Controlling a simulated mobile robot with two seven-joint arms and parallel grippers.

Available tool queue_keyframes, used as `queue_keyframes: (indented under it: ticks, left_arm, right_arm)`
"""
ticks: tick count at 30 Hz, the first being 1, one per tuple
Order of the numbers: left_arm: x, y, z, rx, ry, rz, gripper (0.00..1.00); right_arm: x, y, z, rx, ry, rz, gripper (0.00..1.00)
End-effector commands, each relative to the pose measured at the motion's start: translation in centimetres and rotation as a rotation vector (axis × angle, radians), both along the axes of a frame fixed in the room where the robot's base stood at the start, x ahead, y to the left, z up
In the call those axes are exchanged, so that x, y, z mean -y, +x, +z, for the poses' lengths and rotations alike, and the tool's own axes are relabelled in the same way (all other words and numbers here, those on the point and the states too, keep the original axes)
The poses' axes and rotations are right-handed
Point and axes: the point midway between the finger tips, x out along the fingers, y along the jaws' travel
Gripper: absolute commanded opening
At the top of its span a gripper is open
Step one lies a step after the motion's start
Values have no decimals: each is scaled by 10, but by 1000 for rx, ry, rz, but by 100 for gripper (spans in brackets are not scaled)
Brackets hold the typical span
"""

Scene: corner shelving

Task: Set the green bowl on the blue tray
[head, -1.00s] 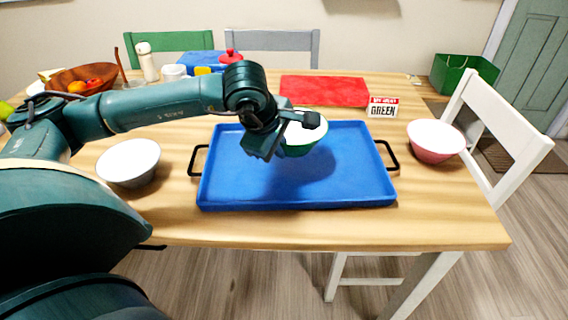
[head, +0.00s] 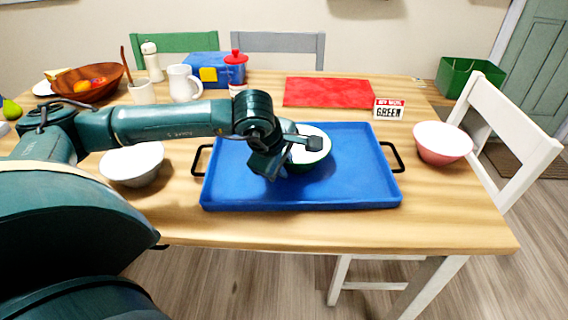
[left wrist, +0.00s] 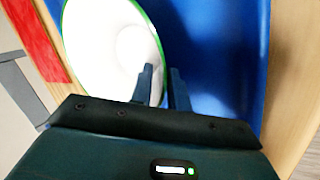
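The green bowl (head: 318,160), white inside, is upright over the middle of the blue tray (head: 230,190). It looks down at the tray floor, with no clear gap beneath it; exact contact is hard to tell. My left gripper (head: 300,150) is at the bowl's left side and hides part of it. In the left wrist view the fingers (left wrist: 161,85) straddle the rim of the bowl (left wrist: 105,45), one inside and one outside, close together on the wall. The tray (left wrist: 225,60) shows beside it. My right gripper is not in view.
A white-grey bowl (head: 132,163) stands left of the tray and a pink bowl (head: 442,143) right of it. A red mat (head: 328,92) and a small sign (head: 389,109) lie behind. Mugs, a blue box (head: 205,70) and a wooden fruit bowl (head: 75,88) stand at the back left.

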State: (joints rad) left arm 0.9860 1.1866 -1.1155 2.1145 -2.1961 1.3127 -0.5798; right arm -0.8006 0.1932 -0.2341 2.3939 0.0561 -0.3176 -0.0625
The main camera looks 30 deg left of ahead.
Motion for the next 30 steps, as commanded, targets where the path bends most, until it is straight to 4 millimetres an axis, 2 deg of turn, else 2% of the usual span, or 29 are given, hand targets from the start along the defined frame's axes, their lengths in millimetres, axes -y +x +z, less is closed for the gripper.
queue_keyframes:
  ticks: [3, 10, 14, 24, 30]
  left_arm:
    - [0, 0, 0, 0, 0, 0, 25]
    - [0, 0, 1, -1, 0, 0, 25]
    - [0, -3, 9, 1, 0, 0, 25]
    - [2, -35, 73, 4, 0, 0, 25]
    - [3, -50, 100, 2, -1, 0, 25]
  right_arm:
    - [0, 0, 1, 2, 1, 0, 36]
    - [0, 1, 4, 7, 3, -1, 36]
    - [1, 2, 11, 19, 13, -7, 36]
    - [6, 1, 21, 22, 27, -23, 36]
    - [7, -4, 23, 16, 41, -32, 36]
